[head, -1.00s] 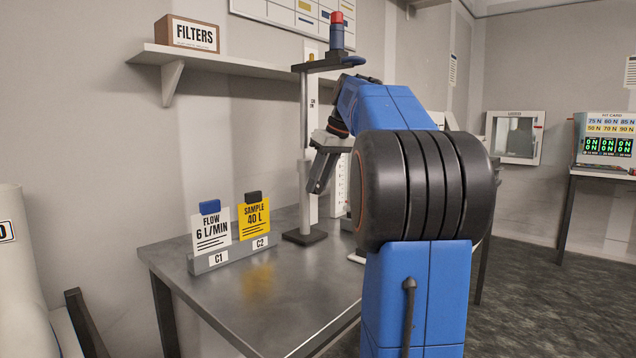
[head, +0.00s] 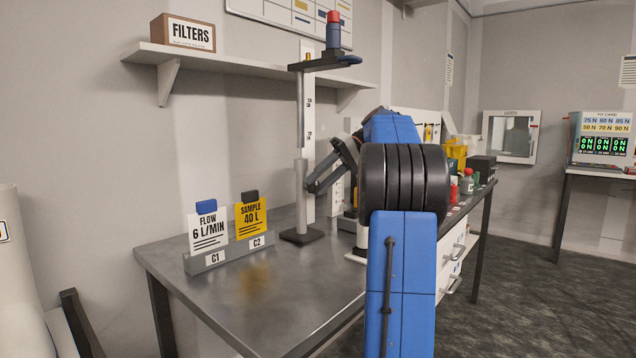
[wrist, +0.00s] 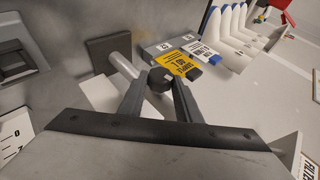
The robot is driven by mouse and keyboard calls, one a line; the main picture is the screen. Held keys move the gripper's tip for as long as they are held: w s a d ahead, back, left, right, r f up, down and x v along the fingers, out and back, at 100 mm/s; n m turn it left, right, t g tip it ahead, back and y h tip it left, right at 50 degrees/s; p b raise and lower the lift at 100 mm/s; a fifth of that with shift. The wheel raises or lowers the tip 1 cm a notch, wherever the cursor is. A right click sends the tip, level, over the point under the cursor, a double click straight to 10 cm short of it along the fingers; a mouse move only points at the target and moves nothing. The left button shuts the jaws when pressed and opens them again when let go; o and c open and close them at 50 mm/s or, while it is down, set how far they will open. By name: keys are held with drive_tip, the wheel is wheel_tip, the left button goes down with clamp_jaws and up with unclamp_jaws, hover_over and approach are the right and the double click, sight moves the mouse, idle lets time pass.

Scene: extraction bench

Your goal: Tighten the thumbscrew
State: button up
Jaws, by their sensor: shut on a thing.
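The thumbscrew is a small dark round knob (wrist: 160,78) between my fingertips in the wrist view. It sits beside the pale tube of a stand; in the head view it is hidden behind my fingers. The stand has a thick lower sleeve (head: 301,190), a thinner rod (head: 300,105) above it and a dark square foot (head: 301,236). A dark arm (head: 322,64) at the top carries a red and blue piece (head: 333,33). My gripper (head: 309,187) reaches from the right to the sleeve's side. In the wrist view my gripper (wrist: 163,85) is shut on the knob.
A holder (head: 230,254) with a white FLOW 6 L/MIN card (head: 207,230) and a yellow SAMPLE 40 L card (head: 250,218) stands left of the stand. A shelf (head: 240,62) hangs behind. The metal bench (head: 260,290) is clear in front. Bottles (head: 466,182) and boxes stand right.

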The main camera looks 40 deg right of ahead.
drive_tip(key=shift+f, duration=0.1)
idle(0.5)
drive_tip(key=o, duration=1.1)
drive_tip(key=shift+c, duration=0.2)
